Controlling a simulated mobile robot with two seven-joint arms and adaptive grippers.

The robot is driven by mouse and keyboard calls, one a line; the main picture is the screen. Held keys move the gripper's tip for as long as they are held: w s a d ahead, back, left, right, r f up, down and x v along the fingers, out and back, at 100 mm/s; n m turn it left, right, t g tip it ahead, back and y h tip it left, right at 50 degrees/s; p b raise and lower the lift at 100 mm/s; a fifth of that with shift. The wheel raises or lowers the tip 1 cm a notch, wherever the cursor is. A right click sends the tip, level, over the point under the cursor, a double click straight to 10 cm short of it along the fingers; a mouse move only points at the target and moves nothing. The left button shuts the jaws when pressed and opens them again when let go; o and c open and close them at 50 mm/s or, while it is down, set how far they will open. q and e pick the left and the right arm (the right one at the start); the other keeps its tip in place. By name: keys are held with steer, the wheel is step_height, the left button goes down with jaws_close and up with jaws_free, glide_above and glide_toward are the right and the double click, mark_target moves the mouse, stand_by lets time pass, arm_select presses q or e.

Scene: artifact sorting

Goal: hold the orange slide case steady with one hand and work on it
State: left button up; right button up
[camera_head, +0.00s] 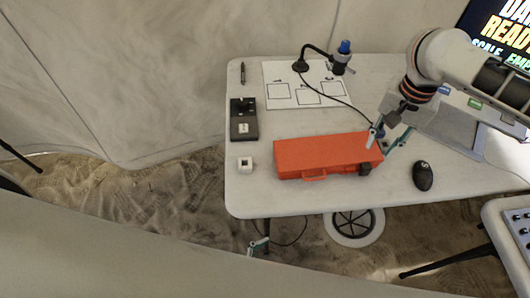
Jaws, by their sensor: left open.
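The orange slide case (322,154) lies flat and closed on the table, with its handle (315,176) toward the front edge. My right gripper (380,146) comes down from the upper right at the case's right end. Its teal fingers are apart, one over the case top and one beside the end. I cannot tell whether they press on the case. A small black part (365,169) shows at the case's front right corner.
The front left is mostly clear.

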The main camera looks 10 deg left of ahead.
arm_select(q)
steer(key=w+d+r+m+g+h, duration=0.1)
steer(key=w+r+m+h, duration=0.4)
steer(key=r, duration=0.5)
steer(key=w+d+r+m+g+h, duration=0.1)
steer(key=w+r+m+g+h, duration=0.15)
steer(key=w+r+h, duration=0.55)
steer(key=n+y, duration=0.1)
steer(key=y, duration=0.6)
glide_toward(282, 156)
steer(key=shift+g, duration=0.45)
steer(key=x, duration=0.5)
steer(key=shift+w, duration=0.1)
steer(key=shift+w+a, duration=0.1)
steer(key=shift+w, duration=0.15)
steer(key=shift+n, duration=0.25)
steer(key=shift+x, duration=3.75)
steer(key=shift+f, duration=0.1)
